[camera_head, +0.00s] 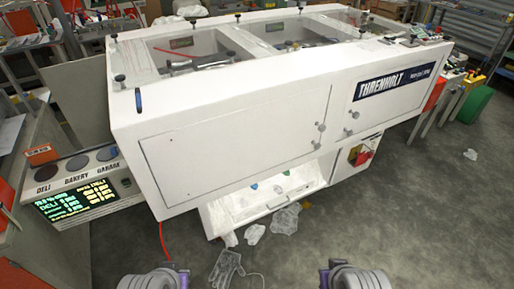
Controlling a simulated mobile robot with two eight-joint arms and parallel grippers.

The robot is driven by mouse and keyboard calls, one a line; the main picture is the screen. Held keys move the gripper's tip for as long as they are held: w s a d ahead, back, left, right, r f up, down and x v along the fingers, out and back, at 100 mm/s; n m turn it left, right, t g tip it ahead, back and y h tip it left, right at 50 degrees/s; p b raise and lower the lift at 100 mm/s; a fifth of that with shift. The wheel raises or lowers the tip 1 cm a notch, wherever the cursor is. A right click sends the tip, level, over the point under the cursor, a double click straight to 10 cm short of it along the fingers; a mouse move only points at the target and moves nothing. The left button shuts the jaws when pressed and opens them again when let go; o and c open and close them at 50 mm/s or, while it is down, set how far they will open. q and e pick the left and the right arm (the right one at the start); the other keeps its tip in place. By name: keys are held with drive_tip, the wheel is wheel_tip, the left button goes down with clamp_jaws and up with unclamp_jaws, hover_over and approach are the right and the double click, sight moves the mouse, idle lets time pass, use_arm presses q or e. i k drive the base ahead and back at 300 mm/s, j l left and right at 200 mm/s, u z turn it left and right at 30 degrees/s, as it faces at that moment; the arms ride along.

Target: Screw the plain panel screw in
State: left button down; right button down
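A large white machine cabinet (225,115) marked THRENHOLT fills the middle. Its front carries a flat left panel (240,135) with thin outlines. Small grey knob-like screws stick out near the panel's right edge, an upper one (322,127) and a lower one (316,145). Two similar ones sit just right of it, upper (354,115) and lower (348,131). I cannot tell which is the plain panel screw or how deep any sits. Ribbed grey parts of my left and right arms show at the bottom edge, apart from the cabinet; neither gripper's fingers show.
A console (80,185) with dials and a lit display stands left. A lower white tray (265,200) juts out beneath the panel. Crumpled clear film (286,218) and a pale glove (226,268) lie on the grey floor. Floor at right front is mostly clear.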

sight(322, 127)
drive_tip(key=i+z, duration=0.2)
drive_tip(key=i, duration=0.4)
drive_tip(key=i+j+z, duration=0.2)
drive_tip(key=i, duration=0.35)
drive_tip(key=l, duration=0.1)
